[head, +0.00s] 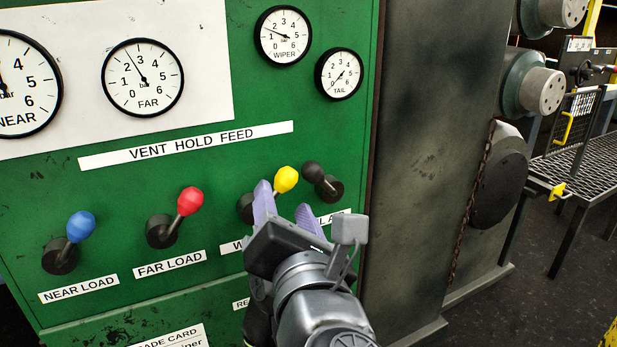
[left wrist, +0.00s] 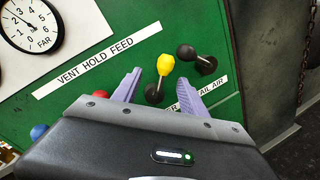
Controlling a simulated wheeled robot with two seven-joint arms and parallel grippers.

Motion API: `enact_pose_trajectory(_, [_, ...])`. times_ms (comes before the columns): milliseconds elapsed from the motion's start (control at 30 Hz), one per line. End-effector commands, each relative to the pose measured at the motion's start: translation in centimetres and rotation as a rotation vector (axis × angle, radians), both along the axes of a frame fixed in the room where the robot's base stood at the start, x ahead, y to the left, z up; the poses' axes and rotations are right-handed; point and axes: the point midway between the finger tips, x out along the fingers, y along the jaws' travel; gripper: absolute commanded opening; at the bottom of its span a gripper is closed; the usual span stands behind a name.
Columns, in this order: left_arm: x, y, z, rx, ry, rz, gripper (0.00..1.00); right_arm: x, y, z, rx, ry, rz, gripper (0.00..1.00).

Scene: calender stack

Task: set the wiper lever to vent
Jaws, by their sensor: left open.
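The knob leans up and to the right. In the left wrist view the yellow knob (left wrist: 166,64) stands between my finger pads. My left gripper (head: 287,203) is open, one purple finger to each side of the lever, and it appears not to touch it. The strip reading VENT HOLD FEED (head: 187,146) is above the levers. The wiper gauge (head: 283,36) needle points left of centre. The wiper label is partly hidden by my gripper. My right gripper is not in view.
A black-knobbed lever (head: 313,172) stands close to the right of the wiper lever. Red (head: 190,201) and blue (head: 81,226) levers stand to the left. A grey machine frame (head: 430,150) stands right of the panel.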

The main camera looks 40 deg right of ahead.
Motion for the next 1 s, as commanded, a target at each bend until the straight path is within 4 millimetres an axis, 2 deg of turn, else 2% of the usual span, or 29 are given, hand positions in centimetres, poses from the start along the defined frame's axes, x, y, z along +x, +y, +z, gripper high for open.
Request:
enact_pose_trajectory(33, [-0.7, -0.3, -0.2, 0.004, -0.012, -0.001, 0.50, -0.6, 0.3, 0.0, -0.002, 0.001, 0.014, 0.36])
enact_pose_trajectory(133, [-1.0, -0.4, -0.3, 0.008, -0.021, 0.001, 0.50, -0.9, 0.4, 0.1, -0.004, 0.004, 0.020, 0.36])
enact_pose_trajectory(533, [-0.6, -0.7, -0.3, 0.009, -0.020, 0.000, 0.50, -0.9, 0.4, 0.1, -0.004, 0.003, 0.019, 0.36])
enact_pose_trajectory(1000, [4.7, -4.0, -0.4, 0.008, -0.019, 0.000, 0.50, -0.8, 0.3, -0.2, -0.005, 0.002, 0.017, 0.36])
